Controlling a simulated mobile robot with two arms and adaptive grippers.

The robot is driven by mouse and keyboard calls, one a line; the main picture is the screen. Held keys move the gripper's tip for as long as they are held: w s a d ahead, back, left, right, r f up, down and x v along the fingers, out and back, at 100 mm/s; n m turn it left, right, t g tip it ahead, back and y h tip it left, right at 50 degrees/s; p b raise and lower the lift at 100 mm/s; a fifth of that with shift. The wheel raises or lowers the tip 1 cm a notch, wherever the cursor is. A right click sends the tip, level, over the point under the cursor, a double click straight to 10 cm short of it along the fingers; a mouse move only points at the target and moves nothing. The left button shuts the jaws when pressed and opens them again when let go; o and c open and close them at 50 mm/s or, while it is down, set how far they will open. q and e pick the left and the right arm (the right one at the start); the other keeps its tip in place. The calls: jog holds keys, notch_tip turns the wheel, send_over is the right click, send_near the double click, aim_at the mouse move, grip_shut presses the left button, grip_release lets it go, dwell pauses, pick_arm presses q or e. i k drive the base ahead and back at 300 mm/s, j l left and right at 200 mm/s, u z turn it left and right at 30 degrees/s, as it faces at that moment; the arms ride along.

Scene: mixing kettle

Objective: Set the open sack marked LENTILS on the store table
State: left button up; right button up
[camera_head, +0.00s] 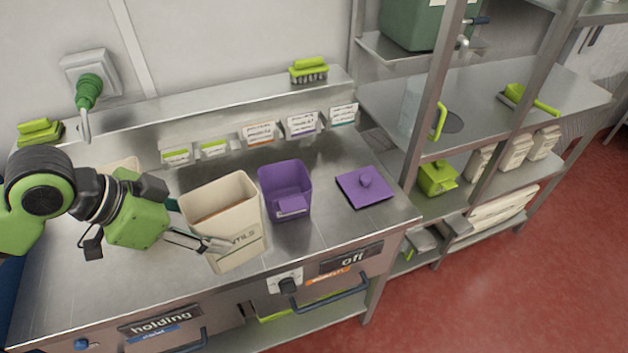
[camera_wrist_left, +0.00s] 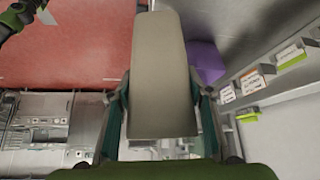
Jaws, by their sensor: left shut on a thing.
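In the left wrist view the sack (camera_wrist_left: 160,75) sits between both fingers (camera_wrist_left: 162,118). No table in view is labelled as the store table.
A purple open bin (camera_head: 287,190) stands just right of the sack, with a purple lid (camera_head: 365,188) beyond it. Small label cards (camera_head: 258,134) line the back ledge. Steel shelving (camera_head: 490,100) with a green-handled scoop (camera_head: 530,100) stands at the right. Red floor (camera_head: 480,300) is clear.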

aim_at(73, 262)
jog(key=j+z, duration=0.35)
jog(key=k+j+z, duration=0.1)
jog(key=z, duration=0.25)
jog(key=k+j+z, duration=0.1)
jog(key=j+z, duration=0.25)
